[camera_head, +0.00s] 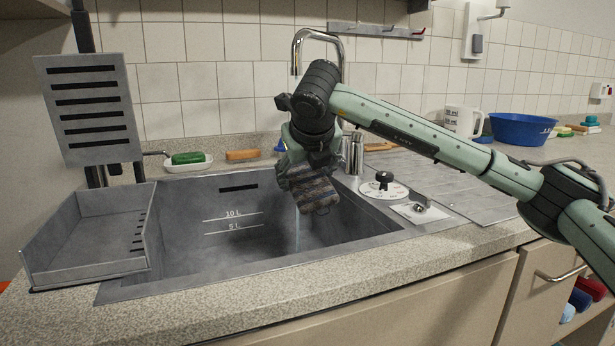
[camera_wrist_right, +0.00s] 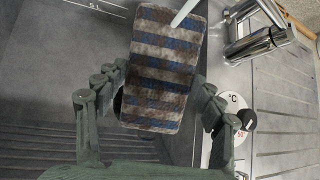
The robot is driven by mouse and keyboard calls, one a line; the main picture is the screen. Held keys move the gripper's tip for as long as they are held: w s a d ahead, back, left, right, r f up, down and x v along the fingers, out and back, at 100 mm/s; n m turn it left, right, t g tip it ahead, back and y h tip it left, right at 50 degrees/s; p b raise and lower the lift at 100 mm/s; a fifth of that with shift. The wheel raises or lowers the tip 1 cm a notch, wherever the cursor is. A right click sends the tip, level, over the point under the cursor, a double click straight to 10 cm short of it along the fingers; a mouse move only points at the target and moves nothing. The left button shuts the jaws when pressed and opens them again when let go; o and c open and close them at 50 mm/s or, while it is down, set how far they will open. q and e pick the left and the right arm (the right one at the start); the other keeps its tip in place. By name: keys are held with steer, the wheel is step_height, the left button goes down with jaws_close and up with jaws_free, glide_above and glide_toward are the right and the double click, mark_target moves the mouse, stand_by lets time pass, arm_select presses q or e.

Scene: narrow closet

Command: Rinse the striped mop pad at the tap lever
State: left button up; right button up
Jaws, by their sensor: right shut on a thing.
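The striped mop pad (camera_head: 312,190), grey-brown with blue bands, hangs tilted over the sink basin (camera_head: 190,225). My right gripper (camera_head: 300,160) is shut on the pad. In the right wrist view the pad (camera_wrist_right: 160,65) lies between the two fingers (camera_wrist_right: 158,92). The chrome tap spout (camera_head: 318,35) arches above the gripper. A thin pale stream of water (camera_head: 297,230) shows below the pad, and a pale streak (camera_wrist_right: 184,12) meets its top edge in the wrist view. A chrome tap fitting (camera_head: 356,155), partly hidden, stands beside the gripper. My left gripper is out of view.
A grey tray (camera_head: 90,255) sits at the basin's left. A green sponge in a dish (camera_head: 188,160) and a wooden brush (camera_head: 243,154) lie behind. A temperature dial (camera_head: 384,185), a white jug (camera_head: 462,121) and a blue bowl (camera_head: 522,129) are at right.

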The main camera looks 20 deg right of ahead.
steer(key=shift+d, duration=0.1)
stand_by(0.4)
steer(key=shift+s+d+b, duration=0.1)
steer(key=shift+d+b, duration=0.2)
steer(key=shift+b, duration=0.1)
steer(key=shift+d, duration=0.2)
steer(key=shift+a, duration=0.15)
steer(key=shift+a+b, duration=0.4)
steer(key=shift+a, duration=0.05)
steer(key=shift+d, duration=0.2)
steer(key=shift+d+b, duration=0.4)
steer(key=shift+b, duration=0.05)
steer(key=shift+a, duration=0.1)
